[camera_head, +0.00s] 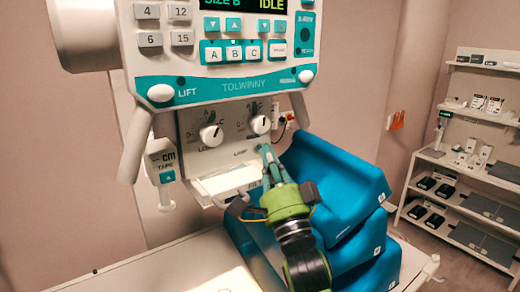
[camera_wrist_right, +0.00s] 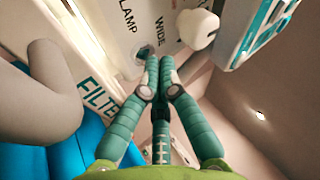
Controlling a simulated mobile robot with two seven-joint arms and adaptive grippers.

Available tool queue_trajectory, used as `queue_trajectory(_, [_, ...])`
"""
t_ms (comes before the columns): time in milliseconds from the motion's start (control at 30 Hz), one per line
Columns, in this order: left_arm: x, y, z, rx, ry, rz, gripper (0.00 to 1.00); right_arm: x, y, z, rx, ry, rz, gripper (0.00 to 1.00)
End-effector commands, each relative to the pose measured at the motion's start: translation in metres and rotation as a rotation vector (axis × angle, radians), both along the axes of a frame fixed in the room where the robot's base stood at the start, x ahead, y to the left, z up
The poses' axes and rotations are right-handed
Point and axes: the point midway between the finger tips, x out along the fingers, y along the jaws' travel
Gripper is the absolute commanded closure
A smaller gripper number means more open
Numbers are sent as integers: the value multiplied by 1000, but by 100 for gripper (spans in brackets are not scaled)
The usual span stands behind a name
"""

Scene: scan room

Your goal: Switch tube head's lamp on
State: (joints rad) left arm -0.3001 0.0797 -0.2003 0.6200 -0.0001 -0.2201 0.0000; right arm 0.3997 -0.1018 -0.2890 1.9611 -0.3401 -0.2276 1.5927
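The tube head (camera_head: 222,110) is a white and teal unit with a control panel on its front. On its lower face sit two white knobs, a left knob (camera_head: 211,135) and a right knob (camera_head: 260,125), with a LAMP label below and between them. My right gripper (camera_head: 264,150) is shut and empty, its green fingertips together at the lower face, just under the right knob. In the right wrist view the fingertips (camera_wrist_right: 159,62) point at a small dark spot by the LAMP label. They cover part of it, so I cannot tell whether they touch. My left gripper is not in view.
A white table (camera_head: 160,265) lies below. A grey handle (camera_head: 136,145) hangs at the tube head's left. White shelves (camera_head: 440,160) with small goods stand far right.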

Motion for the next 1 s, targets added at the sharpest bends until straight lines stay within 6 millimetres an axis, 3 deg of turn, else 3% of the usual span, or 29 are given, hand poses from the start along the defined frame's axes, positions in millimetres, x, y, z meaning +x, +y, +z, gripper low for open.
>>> queue_trajectory(267, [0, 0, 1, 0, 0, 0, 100, -2, -2, 1, 1, -1, -1, 100])
queue_trajectory(800, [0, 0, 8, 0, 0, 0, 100, -47, -27, 0, 0, -2, -1, 100])
queue_trajectory(1000, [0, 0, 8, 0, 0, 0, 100, -53, -30, 0, 0, -1, 0, 100])
